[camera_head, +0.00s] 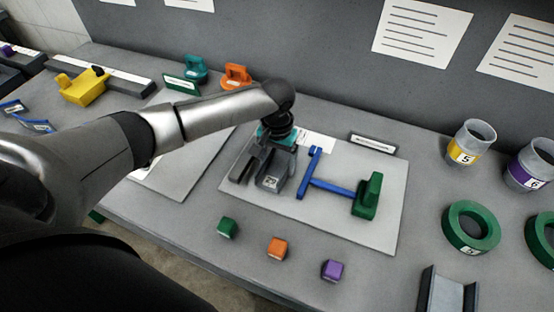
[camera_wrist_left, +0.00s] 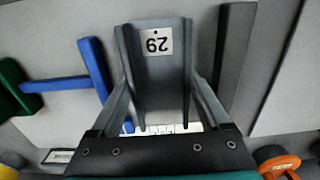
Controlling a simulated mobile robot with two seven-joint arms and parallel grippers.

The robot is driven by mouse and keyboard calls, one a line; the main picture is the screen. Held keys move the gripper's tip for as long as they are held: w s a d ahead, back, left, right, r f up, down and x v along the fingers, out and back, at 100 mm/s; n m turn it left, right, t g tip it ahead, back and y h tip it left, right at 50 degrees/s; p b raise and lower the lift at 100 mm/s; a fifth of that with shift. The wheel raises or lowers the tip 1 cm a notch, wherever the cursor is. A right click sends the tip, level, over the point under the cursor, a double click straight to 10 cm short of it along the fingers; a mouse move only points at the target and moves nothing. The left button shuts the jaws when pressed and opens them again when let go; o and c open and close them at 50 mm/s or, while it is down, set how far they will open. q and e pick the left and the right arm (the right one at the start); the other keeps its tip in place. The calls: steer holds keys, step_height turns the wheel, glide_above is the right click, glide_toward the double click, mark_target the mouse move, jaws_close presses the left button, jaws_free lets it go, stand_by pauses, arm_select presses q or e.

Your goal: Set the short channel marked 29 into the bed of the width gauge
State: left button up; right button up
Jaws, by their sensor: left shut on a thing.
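The short grey channel marked 29 (camera_head: 270,182) is held by my left gripper (camera_head: 276,152), its label facing up. In the left wrist view the channel (camera_wrist_left: 157,72) sits between the two fingers, which press on its outer sides. The width gauge has a dark grey fixed bar (camera_head: 243,166), a blue crossbar (camera_head: 309,172) on a blue rod (camera_head: 333,187), and a green handle (camera_head: 368,197), all on a light grey plate (camera_head: 330,225). The channel is between the grey bar and the blue crossbar, apart from the crossbar. I cannot tell whether its underside touches the plate. My right gripper is out of view.
Green (camera_head: 227,228), orange (camera_head: 278,248) and purple (camera_head: 332,270) cubes lie along the front. Another channel (camera_head: 446,292), a green ring (camera_head: 470,226) and cups (camera_head: 471,143) stand right. An orange handled piece (camera_head: 236,76) is behind my arm. A nameplate (camera_head: 373,144) stands behind the gauge.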

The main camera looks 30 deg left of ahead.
mark_target(277, 170)
arm_select(q)
steer(key=shift+f, duration=0.25)
steer(key=o, duration=1.3)
steer(key=shift+r, duration=0.1)
step_height(277, 170, up, 15)
steer(key=p, duration=0.3)
steer(key=shift+s, duration=0.1)
